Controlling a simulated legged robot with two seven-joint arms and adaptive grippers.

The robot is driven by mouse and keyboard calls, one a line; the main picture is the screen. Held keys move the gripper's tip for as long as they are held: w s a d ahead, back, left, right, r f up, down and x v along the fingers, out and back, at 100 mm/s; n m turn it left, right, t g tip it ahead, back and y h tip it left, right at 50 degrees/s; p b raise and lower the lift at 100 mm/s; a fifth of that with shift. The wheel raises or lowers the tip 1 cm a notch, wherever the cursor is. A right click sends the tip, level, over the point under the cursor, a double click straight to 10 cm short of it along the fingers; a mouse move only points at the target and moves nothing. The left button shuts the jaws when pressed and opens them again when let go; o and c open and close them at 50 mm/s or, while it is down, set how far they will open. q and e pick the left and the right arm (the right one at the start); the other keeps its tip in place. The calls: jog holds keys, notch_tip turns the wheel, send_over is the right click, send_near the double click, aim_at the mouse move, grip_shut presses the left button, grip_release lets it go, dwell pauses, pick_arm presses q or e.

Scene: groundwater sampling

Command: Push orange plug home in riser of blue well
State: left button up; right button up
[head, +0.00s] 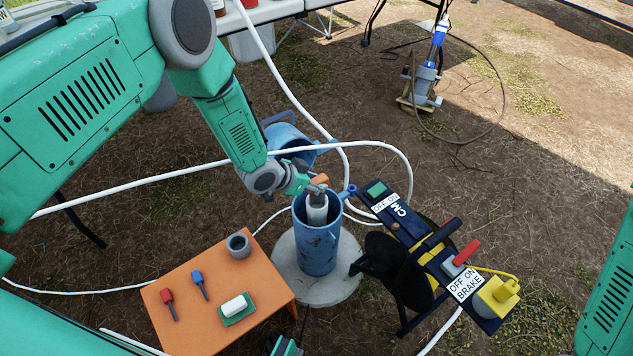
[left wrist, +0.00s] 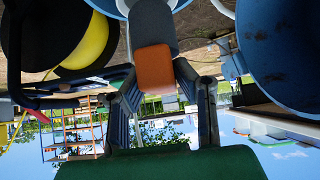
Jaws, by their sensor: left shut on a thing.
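The blue well (head: 316,248) stands upright on a round concrete pad. Its grey riser (head: 317,212) rises inside the open top. The orange plug (head: 320,180) is at the riser's upper end. My left gripper (head: 316,187) is shut on the orange plug from the left. In the left wrist view, the orange plug (left wrist: 154,68) lies between my left fingertips (left wrist: 156,75), against the grey riser (left wrist: 152,24). How deep the plug sits is hidden.
The well's blue lid (head: 288,140) stands open behind. An orange table (head: 185,295) with small tools and a grey cup (head: 238,245) is left of the well. A reel with a control panel (head: 398,210) stands close on the right. White hoses loop around the well.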

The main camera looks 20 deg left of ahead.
aim_at(316, 196)
pick_arm(q)
jog(key=shift+f+b, duration=2.25)
jog(key=shift+f, duration=0.65)
jog(key=o, duration=1.1)
jog(key=shift+v, duration=5.95)
jog(key=shift+a, duration=0.1)
